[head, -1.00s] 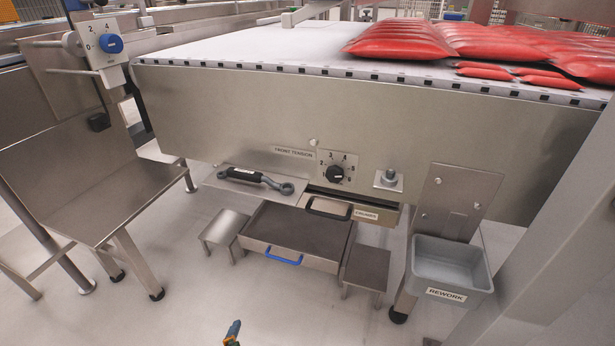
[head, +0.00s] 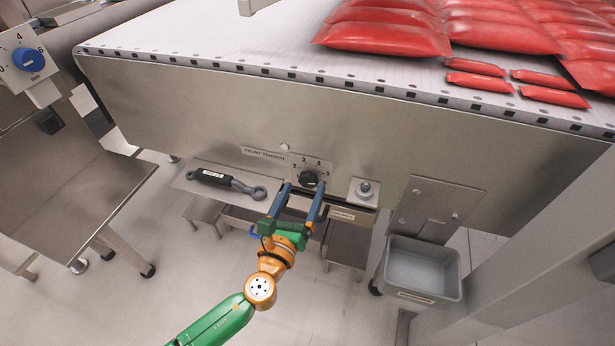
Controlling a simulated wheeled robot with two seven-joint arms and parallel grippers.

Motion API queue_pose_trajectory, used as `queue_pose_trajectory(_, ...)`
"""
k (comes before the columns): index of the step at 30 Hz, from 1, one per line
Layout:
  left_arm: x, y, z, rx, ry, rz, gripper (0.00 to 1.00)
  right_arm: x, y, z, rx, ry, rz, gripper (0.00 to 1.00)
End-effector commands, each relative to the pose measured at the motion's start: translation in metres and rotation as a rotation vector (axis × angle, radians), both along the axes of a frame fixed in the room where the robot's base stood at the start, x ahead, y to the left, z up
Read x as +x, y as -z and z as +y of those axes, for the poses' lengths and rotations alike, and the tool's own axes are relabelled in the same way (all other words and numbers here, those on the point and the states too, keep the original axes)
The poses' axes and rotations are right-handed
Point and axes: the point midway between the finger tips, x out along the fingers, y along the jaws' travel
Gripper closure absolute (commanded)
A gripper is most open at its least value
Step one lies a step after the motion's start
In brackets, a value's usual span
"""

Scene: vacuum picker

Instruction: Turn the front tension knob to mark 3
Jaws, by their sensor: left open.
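The front tension knob (head: 309,178) is a small black dial on a numbered plate (head: 323,165) on the metal side panel, beside a "FRONT TENSION" label (head: 264,154). The fingertips lie to the left and right of the knob in the picture. I cannot tell whether they touch it. The fingers and the picture angle hide the lower marks. My right gripper is not in view.
A turnbuckle (head: 225,181) lies on a shelf left of the knob; a bolt on a bracket (head: 364,191) sits right. A grey rework bin (head: 420,269) hangs lower right. Red bags (head: 384,38) lie on the belt. A blue knob (head: 29,60) is far left.

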Motion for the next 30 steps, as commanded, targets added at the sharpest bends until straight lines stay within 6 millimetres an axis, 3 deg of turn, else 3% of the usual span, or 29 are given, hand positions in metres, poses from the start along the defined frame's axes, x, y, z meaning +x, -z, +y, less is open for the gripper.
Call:
queue_pose_trajectory(6, 0.026, 0.001, -0.008, -0.002, -0.001, 0.001, 0.17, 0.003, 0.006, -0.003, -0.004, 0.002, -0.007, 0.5)
queue_pose_trajectory(13, 0.028, 0.0, -0.009, -0.004, -0.002, 0.003, 0.17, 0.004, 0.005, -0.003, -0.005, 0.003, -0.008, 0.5)
queue_pose_trajectory(22, 0.027, 0.0, -0.008, -0.005, -0.002, 0.003, 0.97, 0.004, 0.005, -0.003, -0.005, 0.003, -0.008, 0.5)
queue_pose_trajectory(30, 0.027, 0.001, -0.008, -0.033, -0.002, 0.014, 1.0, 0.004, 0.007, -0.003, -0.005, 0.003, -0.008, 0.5)
